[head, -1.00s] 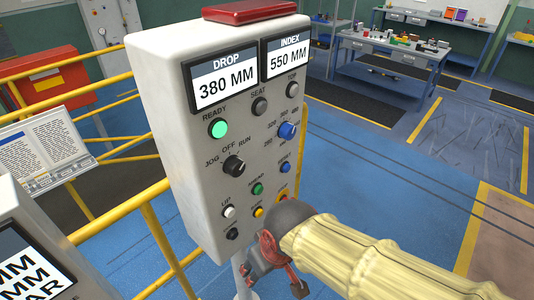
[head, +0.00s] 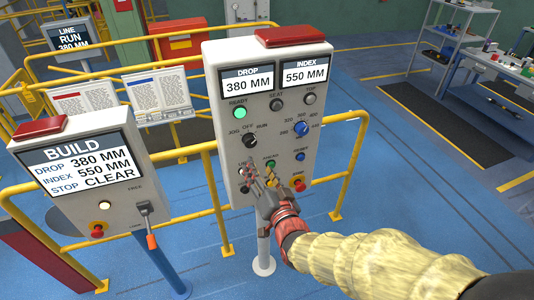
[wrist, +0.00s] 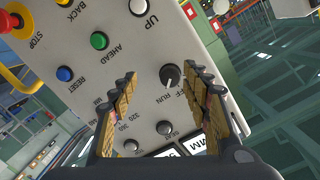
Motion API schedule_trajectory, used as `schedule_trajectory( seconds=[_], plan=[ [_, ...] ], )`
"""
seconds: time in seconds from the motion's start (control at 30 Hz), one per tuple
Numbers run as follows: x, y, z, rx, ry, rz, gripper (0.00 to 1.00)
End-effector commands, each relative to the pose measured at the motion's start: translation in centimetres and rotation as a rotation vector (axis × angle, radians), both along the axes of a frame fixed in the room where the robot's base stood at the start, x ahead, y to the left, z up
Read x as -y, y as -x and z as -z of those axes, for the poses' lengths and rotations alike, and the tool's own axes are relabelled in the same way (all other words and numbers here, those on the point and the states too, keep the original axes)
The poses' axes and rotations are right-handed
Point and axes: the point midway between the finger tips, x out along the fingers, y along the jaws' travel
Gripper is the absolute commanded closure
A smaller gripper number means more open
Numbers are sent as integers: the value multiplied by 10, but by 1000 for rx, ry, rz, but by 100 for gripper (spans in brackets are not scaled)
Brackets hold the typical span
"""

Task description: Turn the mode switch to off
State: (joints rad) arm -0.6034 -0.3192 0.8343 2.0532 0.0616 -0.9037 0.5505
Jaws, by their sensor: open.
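The mode switch (head: 250,140) is a black round knob on the grey control box (head: 228,165), with JOG, OFF and RUN printed around it. It also shows in the wrist view (wrist: 171,75), upside down, where its white mark appears to point toward RUN. My gripper (head: 260,178) is open and empty in front of the box's lower part, below the knob in the head view. In the wrist view my gripper (wrist: 163,73) has its fingertips on either side of the knob. They do not appear to touch it; the remaining distance is unclear.
Below the knob are several push buttons, and a red stop button (head: 298,185). A blue selector (head: 302,128) sits right of the knob. A BUILD box (head: 95,205) with a lever stands at left. Yellow rails (head: 185,188) run beside and behind the boxes.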

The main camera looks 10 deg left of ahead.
Motion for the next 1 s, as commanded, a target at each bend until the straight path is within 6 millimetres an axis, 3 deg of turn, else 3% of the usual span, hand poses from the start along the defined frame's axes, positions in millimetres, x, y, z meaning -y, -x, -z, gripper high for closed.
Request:
schedule_trajectory(
  seconds=[0.1,0.2,0.7,1.0],
  plan=[
    [1,-1,-20,45,-72,6,52],
    [0,-4,-27,51,-104,7,52],
    [-33,-57,-26,46,-104,8,52],
    [-40,-68,-26,47,-105,8,52]
  ],
)
